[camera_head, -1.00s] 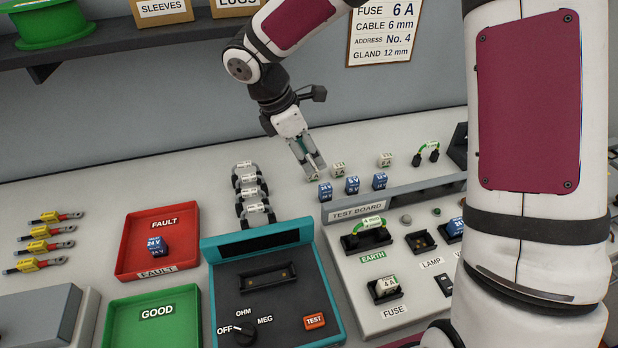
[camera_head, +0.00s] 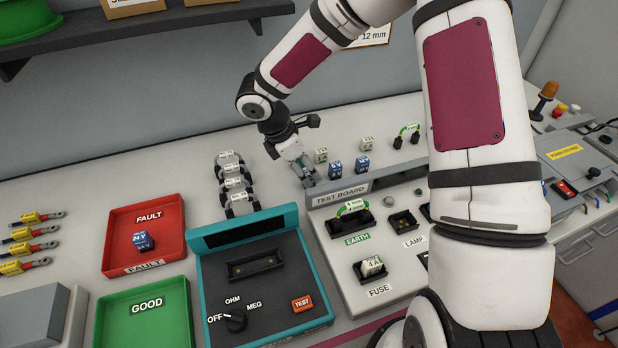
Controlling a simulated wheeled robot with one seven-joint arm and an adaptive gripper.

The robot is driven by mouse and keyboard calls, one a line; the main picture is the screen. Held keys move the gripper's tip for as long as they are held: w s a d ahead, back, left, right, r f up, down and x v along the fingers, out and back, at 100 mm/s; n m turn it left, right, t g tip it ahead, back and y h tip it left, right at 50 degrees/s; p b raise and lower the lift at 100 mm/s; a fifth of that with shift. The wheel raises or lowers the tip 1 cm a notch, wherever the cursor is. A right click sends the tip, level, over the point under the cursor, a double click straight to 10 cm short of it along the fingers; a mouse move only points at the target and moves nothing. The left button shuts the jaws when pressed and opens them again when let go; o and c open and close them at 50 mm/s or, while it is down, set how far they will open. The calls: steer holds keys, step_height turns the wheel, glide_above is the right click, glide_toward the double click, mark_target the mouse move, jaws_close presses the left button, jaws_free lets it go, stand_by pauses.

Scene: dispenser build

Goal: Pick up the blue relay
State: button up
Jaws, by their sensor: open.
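Two blue relays (camera_head: 335,169) (camera_head: 362,163) stand side by side on the bench behind the test board (camera_head: 342,192). Another blue relay, marked 24 V (camera_head: 143,241), sits in the red FAULT tray (camera_head: 115,262). My gripper (camera_head: 307,181) is open and points down just left of the standing pair, at the spot where a third relay of that row stood in the earlier view. That relay is hidden by the fingers, and I cannot tell whether they are around it or touching it.
White fuses (camera_head: 321,155) (camera_head: 367,143) stand close behind the relays. A green cable link (camera_head: 408,134) is farther right. The teal tester (camera_head: 264,270) and green GOOD tray (camera_head: 145,309) are in front.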

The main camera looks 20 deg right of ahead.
steer(key=shift+x, duration=1.3)
jaws_close()
steer(key=shift+r, duration=0.1)
